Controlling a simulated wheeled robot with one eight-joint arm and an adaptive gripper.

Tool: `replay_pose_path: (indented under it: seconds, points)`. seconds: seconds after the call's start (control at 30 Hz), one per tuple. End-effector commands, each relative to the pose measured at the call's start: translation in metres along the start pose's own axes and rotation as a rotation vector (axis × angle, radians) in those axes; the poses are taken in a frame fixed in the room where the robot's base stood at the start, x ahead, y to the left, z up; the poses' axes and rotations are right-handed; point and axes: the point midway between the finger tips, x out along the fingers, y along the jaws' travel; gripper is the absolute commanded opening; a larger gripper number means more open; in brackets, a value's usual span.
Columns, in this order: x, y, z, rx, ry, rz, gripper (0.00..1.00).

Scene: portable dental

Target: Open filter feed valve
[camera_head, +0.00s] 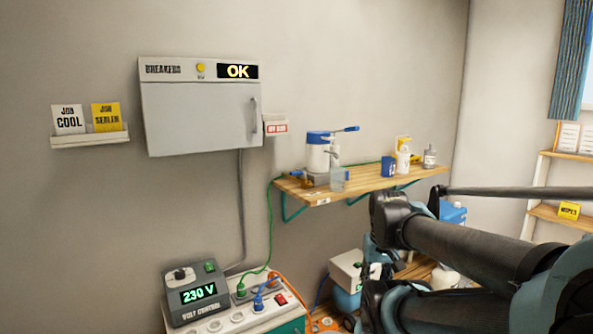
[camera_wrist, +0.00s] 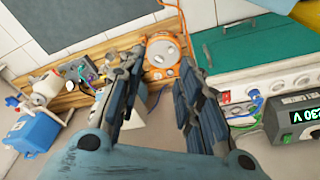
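A white and blue filter-like unit (camera_head: 318,155) stands on the wooden wall shelf (camera_head: 375,184) in the head view. A blue lever (camera_head: 345,129) sticks out to the right from its top. A small blue part (camera_head: 296,173) sits low at its left side, by the green hose; I cannot tell if this is the feed valve. A clear cup (camera_head: 338,180) stands in front of the unit. My gripper (camera_wrist: 157,78) is open and empty in the wrist view, its fingers apart above a lower bench. My arm reaches in from the right in the head view, below the shelf.
A grey breaker box (camera_head: 200,118) reading OK hangs on the wall. The volt control (camera_head: 196,293) reads 230 V beside a socket strip. In the wrist view, an orange-rimmed round device (camera_wrist: 163,53) and a blue container (camera_wrist: 33,132) are near the fingers.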

Motion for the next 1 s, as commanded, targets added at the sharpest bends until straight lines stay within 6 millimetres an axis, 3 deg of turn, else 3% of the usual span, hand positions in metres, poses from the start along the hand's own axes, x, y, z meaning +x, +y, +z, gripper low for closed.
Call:
replay_pose_path:
  seconds: [0.13, 0.27, 0.6, 1.0]
  points:
    - [-0.013, -0.001, 0.002, -0.028, 0.012, -0.001, 0.33]
    - [-0.038, -0.006, -0.024, -0.132, 0.011, -0.006, 0.33]
    - [-0.142, -0.033, -0.141, -0.651, 0.020, -0.032, 0.33]
    - [-0.238, -0.089, -0.282, -1.285, 0.045, -0.060, 0.33]
